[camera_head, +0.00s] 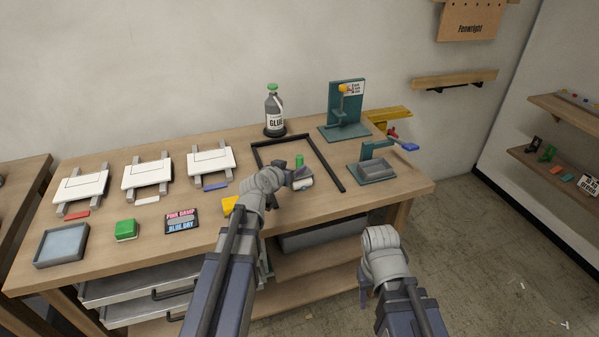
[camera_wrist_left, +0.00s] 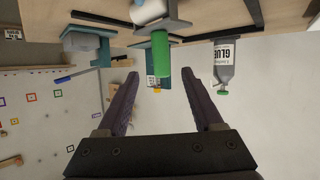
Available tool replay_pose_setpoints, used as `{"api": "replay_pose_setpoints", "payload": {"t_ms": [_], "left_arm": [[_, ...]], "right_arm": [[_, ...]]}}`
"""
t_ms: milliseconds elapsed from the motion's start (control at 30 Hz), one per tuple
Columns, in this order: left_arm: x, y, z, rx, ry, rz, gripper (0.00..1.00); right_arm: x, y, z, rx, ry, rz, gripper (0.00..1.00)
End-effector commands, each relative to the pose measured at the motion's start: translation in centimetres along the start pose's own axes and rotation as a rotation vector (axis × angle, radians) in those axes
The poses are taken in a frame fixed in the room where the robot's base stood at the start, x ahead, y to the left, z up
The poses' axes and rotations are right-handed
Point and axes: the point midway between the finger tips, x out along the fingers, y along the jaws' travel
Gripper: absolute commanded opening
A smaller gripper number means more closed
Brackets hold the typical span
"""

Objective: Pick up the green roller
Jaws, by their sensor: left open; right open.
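The green roller's upright green handle (camera_head: 299,160) shows in the head view above a white roller part (camera_head: 303,183), near the bench's front. The left wrist view shows the green handle (camera_wrist_left: 161,53) and part of the white roller (camera_wrist_left: 148,11). My left gripper (camera_wrist_left: 163,76) is open and empty, with the handle's end between and just beyond its fingertips. In the head view my left gripper (camera_head: 293,178) is partly hidden by its wrist, close to the handle. My right gripper (camera_head: 381,258) is in front of the bench, away from the roller; its fingers are mostly hidden.
A black frame (camera_head: 328,160) lies around the roller's area. A glue bottle (camera_head: 274,112) stands behind it. A teal stand (camera_head: 345,110) and a teal holder (camera_head: 377,170) are to the right. White panels (camera_head: 147,173), a green block (camera_head: 126,230) and a tray (camera_head: 62,245) are left.

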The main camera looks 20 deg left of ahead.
Motion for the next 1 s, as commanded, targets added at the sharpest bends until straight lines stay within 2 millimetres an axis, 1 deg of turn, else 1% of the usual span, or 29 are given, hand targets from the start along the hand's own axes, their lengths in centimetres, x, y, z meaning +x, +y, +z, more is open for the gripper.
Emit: {"api": "replay_pose_setpoints", "payload": {"t_ms": [100, 200, 367, 467, 700, 767, 833, 1000], "left_arm": [[1.5, 0.0, 0.1, 0.001, -0.001, 0.002, 0.68], [2.4, 0.0, 0.1, 0.002, -0.001, 0.002, 0.68], [2.5, 0.1, 0.1, 0.001, -0.002, 0.002, 0.68], [3.3, 0.0, 0.2, 0.001, -0.002, 0.002, 0.68], [6.8, -0.4, 0.3, 0.002, -0.002, 0.002, 0.68], [7.5, -0.3, 0.3, 0.002, -0.002, 0.002, 0.68], [7.7, -0.3, 0.2, 0.001, -0.002, 0.002, 0.68], [7.6, -0.2, 0.2, 0.000, -0.002, 0.002, 0.68]], "right_arm": [[0.7, -0.1, 0.0, 0.000, 0.000, 0.000, 0.50], [1.0, -0.1, -0.1, 0.000, 0.000, 0.000, 0.50], [1.0, -0.1, -0.1, 0.000, 0.000, 0.000, 0.50], [1.4, -0.1, -0.1, 0.000, 0.000, 0.000, 0.50], [2.9, -0.3, -0.2, 0.000, 0.000, 0.000, 0.50], [3.1, -0.3, -0.2, 0.000, 0.000, 0.000, 0.50], [3.1, -0.3, -0.2, 0.000, 0.000, 0.000, 0.50], [3.0, -0.3, -0.2, 0.000, 0.000, 0.000, 0.50]]}}
